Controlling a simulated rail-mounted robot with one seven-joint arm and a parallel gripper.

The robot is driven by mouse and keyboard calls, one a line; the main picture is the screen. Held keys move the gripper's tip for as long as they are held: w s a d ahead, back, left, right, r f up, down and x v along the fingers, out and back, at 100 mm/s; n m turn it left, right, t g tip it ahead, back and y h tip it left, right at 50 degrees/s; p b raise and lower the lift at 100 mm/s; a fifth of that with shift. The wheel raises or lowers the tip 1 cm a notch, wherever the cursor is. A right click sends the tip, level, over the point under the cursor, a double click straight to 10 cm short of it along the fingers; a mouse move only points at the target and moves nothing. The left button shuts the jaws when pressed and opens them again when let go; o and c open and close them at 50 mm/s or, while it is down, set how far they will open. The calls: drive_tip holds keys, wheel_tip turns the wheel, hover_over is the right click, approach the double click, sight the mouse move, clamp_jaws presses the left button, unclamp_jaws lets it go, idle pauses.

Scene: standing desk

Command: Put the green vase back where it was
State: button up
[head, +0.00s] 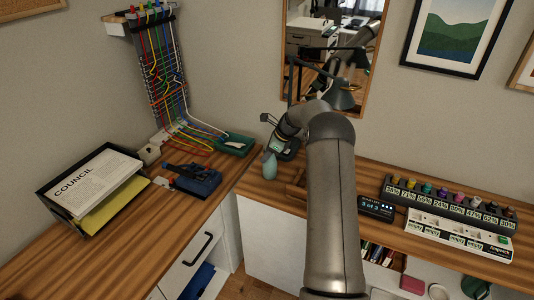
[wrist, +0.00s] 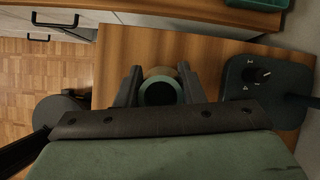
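The green vase (head: 269,166) is upright at the left end of the right-hand desk in the head view. In the wrist view I look down on its round dark mouth (wrist: 160,92). My gripper (wrist: 159,78) has one finger on each side of the vase, and both fingers appear to press against it. In the head view my gripper (head: 271,147) is at the top of the vase. The vase's base seems to be at the desk surface, but I cannot tell whether it touches.
A dark lamp base (wrist: 262,82) stands close to the right of the vase in the wrist view. A blue device (head: 196,180) and a paper tray (head: 92,187) are on the left desk. Bare wood lies around the vase.

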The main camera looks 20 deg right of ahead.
drive_tip(key=o, duration=0.4)
drive_tip(key=shift+r, duration=0.25)
drive_tip(key=b+v, duration=0.2)
drive_tip(key=v, duration=0.9)
drive_tip(key=s+a+r+n+g+h, duration=0.1)
drive_tip(key=s+a+r+n, duration=0.6)
drive_tip(key=a, duration=0.4)
drive_tip(key=s+a+n+g+h, duration=0.1)
drive_tip(key=s+a+n, duration=0.5)
drive_tip(key=s, duration=0.5)
drive_tip(key=s+a+n+g+h, duration=0.15)
drive_tip(key=s+a+n, duration=0.4)
drive_tip(key=s, duration=0.65)
drive_tip(key=s+f+n, duration=0.1)
drive_tip(key=s+n, duration=0.1)
drive_tip(key=s, duration=0.2)
drive_tip(key=s+a+f+n+h, duration=0.1)
drive_tip(key=s+n, duration=0.1)
drive_tip(key=s, duration=0.2)
drive_tip(key=s+f+n, duration=0.2)
drive_tip(key=s+n, duration=0.1)
drive_tip(key=s, duration=0.1)
drive_tip(key=shift+a+f+t, duration=0.1)
drive_tip(key=shift+a+t, duration=0.15)
drive_tip(key=shift+a, duration=0.05)
